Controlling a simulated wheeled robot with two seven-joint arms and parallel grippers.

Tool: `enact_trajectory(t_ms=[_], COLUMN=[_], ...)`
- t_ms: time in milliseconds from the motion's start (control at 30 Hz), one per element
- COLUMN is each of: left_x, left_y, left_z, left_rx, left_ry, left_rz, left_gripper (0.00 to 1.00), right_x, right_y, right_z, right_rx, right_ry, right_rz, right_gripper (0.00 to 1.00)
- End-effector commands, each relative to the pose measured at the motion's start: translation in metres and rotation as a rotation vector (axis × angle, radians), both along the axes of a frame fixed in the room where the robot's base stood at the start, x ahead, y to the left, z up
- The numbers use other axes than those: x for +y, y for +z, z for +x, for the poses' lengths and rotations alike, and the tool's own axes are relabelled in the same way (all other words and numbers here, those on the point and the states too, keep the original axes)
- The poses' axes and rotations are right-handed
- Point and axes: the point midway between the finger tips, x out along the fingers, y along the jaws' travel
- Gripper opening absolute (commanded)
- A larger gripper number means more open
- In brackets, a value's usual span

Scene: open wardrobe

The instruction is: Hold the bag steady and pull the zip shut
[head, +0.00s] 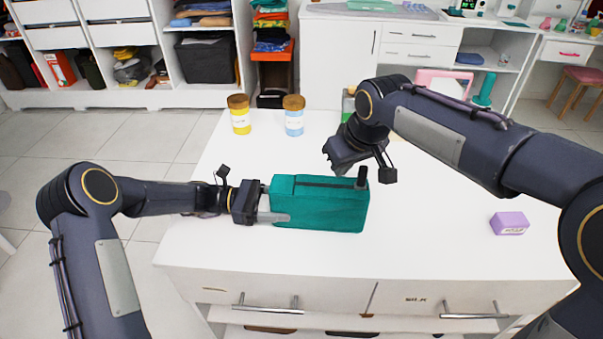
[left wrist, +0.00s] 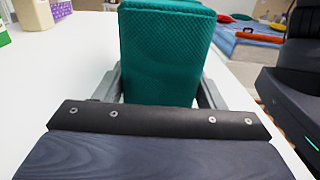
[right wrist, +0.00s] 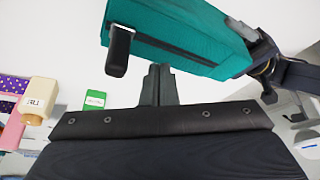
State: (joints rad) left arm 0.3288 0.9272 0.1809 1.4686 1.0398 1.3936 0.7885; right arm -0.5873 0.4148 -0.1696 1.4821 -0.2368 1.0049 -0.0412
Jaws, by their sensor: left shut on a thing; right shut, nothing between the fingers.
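The teal bag (head: 330,217) lies on the white table, with a dark zip strip (head: 318,182) along its top. The black zip pull (head: 362,177) stands at the strip's right end; it also shows in the right wrist view (right wrist: 118,50). Whether the strip is open along its length, I cannot tell. My left gripper (head: 270,204) is shut on the bag's left end, one finger on each side, as the left wrist view (left wrist: 160,92) shows. My right gripper (right wrist: 160,84) is shut and empty, beside the bag and apart from the pull. Its fingers are hidden in the head view.
A yellow jar (head: 239,115) and a pale blue jar (head: 293,116) stand at the table's back left. A purple block (head: 509,223) lies at the right. A green-labelled item (right wrist: 95,99) and a cream bottle (right wrist: 38,98) stand behind my right arm. The table front is clear.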

Motion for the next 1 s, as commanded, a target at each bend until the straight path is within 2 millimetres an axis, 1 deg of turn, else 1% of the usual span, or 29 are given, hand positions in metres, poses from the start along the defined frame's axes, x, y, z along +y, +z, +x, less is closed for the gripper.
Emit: enact_trajectory(t_ms=[700, 833, 1000], left_x=[0.000, 0.000, 0.000], left_y=[0.000, 0.000, 0.000], left_z=[0.000, 0.000, 0.000], left_rx=[0.000, 0.000, 0.000], left_ry=[0.000, 0.000, 0.000], left_rz=[0.001, 0.001, 0.000], left_gripper=[0.45, 0.45, 0.45], right_x=[0.001, 0.000, 0.000], right_y=[0.070, 0.077, 0.079], right_z=[0.000, 0.000, 0.000], right_rx=[-0.003, -0.002, 0.000], right_ry=[0.001, 0.001, 0.001], right_rz=[0.001, 0.001, 0.000], right_gripper=[0.00, 0.00, 0.00])
